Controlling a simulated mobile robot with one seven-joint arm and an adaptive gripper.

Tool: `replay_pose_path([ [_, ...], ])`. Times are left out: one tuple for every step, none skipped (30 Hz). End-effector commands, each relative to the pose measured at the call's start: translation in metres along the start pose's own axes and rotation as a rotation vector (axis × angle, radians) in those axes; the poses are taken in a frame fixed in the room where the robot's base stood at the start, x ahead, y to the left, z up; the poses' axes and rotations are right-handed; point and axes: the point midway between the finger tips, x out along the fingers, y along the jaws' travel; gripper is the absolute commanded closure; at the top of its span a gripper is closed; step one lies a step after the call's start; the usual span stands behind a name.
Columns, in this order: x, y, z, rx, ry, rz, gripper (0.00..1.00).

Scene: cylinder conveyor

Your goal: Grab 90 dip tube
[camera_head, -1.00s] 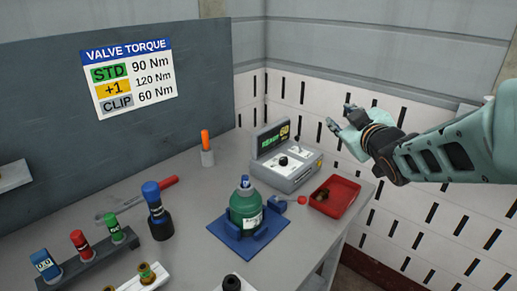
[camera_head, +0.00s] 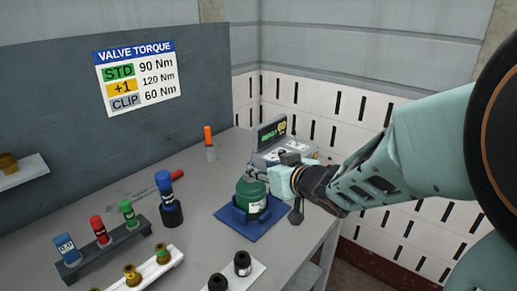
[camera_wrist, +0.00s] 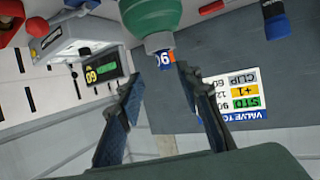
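I cannot pick out a dip tube marked 90 with certainty. A green cylinder (camera_head: 250,193) stands upright in a blue cradle (camera_head: 226,220). In the wrist view the cylinder (camera_wrist: 150,14) hangs from the top edge, with a blue, white and orange marked piece (camera_wrist: 165,60) at its grey neck; its marking is only partly readable. My gripper (camera_wrist: 160,78) is open, its two dark fingers spread wide on either side of that piece, with no contact visible. In the head view my gripper (camera_head: 287,182) is just right of the cylinder's top and partly hides it.
A tester (camera_head: 274,140) with a lit display stands behind. A rack (camera_head: 104,246) holds blue, red and green capped pieces. Brass fittings (camera_head: 132,274) and black cylinders (camera_head: 242,262) sit at the front. A blue-topped black tool (camera_head: 169,205) stands left of the cradle.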

Motion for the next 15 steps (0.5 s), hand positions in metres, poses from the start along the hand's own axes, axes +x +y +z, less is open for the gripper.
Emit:
replay_pose_path([
  [0.007,-0.001,0.003,-0.001,0.000,-0.001,0.67],
  [0.009,-0.001,0.002,-0.001,-0.001,-0.001,0.67],
  [0.011,-0.001,0.002,-0.001,0.000,-0.001,0.67],
  [0.013,-0.001,0.001,-0.001,0.000,0.000,0.67],
  [0.015,-0.001,0.001,-0.001,0.000,0.000,0.67],
  [0.018,-0.002,0.001,-0.001,0.000,-0.001,0.67],
  [0.022,-0.003,0.001,-0.001,0.000,-0.001,0.67],
  [0.026,-0.004,0.001,-0.001,0.001,-0.001,0.67],
  [0.032,-0.005,0.000,-0.001,0.001,-0.002,0.67],
  [0.037,-0.007,0.000,-0.002,0.000,-0.002,0.67],
  [0.042,-0.007,-0.001,-0.002,0.001,-0.001,0.67],
  [0.048,-0.009,-0.002,-0.002,0.001,-0.002,0.67],
  [0.052,-0.008,-0.002,-0.002,0.000,0.000,0.67],
  [0.055,-0.007,-0.002,-0.002,0.000,0.001,0.67],
  [0.059,-0.007,-0.003,-0.001,0.000,0.002,0.67],
])
